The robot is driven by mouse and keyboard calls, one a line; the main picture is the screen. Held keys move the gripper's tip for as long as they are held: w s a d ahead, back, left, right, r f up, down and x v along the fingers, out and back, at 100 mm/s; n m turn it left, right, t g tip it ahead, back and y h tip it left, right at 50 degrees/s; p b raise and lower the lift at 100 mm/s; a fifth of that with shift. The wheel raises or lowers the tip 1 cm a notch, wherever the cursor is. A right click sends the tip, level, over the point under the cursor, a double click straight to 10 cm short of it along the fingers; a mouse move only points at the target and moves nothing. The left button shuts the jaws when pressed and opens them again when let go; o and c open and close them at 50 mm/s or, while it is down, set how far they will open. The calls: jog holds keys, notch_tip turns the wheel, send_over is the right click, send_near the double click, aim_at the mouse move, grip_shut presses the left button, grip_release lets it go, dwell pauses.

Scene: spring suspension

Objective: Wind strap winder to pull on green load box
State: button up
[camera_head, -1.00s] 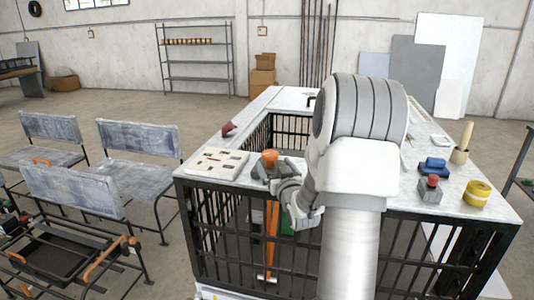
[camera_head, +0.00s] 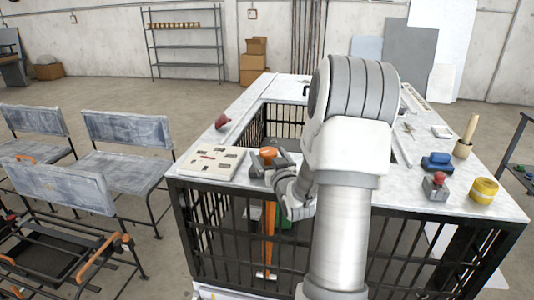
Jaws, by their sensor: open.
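The strap winder (camera_head: 258,168) is a dark grey unit with an orange top (camera_head: 268,155), on the front left of the white table frame. An orange strap (camera_head: 269,230) hangs below it in front of the dark bars, with a pale fitting at its lower end. A small part of the green load box (camera_head: 286,219) shows low behind the bars; my arm and the bars hide the rest. My gripper (camera_head: 281,160) is open, close beside the orange top. Its fingers are small and merge with the dark winder, so I cannot tell whether they touch it.
A pale slotted panel (camera_head: 212,162) lies left of the winder, with a dark red piece (camera_head: 222,121) behind it. A red button box (camera_head: 435,186), blue block (camera_head: 437,161) and yellow tape roll (camera_head: 483,190) stand right. Chairs (camera_head: 130,143) stand left of the table.

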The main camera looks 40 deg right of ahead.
jog(key=c, duration=1.4)
jog(key=shift+f+m+h+b, duration=0.1)
jog(key=shift+m+h+b, duration=0.25)
jog(key=shift+b, duration=0.4)
jog(key=m+g+h+b, duration=0.1)
jog(key=h+b, duration=0.1)
jog(key=b, duration=0.1)
jog(key=shift+a+f, duration=0.1)
jog(key=shift+f, duration=0.05)
jog(key=m+g+h+b, duration=0.2)
jog(key=m+h+b, duration=0.1)
jog(key=b, duration=0.1)
jog(key=shift+w+g, duration=0.15)
jog(key=shift+g, duration=0.25)
jog(key=m+g+h, duration=0.1)
jog(key=g+h, duration=0.1)
jog(key=m+g+h, duration=0.2)
jog(key=shift+r+m, duration=0.25)
jog(key=shift+r, duration=0.15)
jog(key=shift+m+g+h+p, duration=0.5)
jog(key=shift+m+g, duration=0.35)
jog(key=shift+g, duration=0.5)
jog(key=shift+m+g+h+p, duration=0.35)
jog(key=shift+m+g+p, duration=0.35)
jog(key=shift+g, duration=0.65)
jog(key=shift+m, duration=0.25)
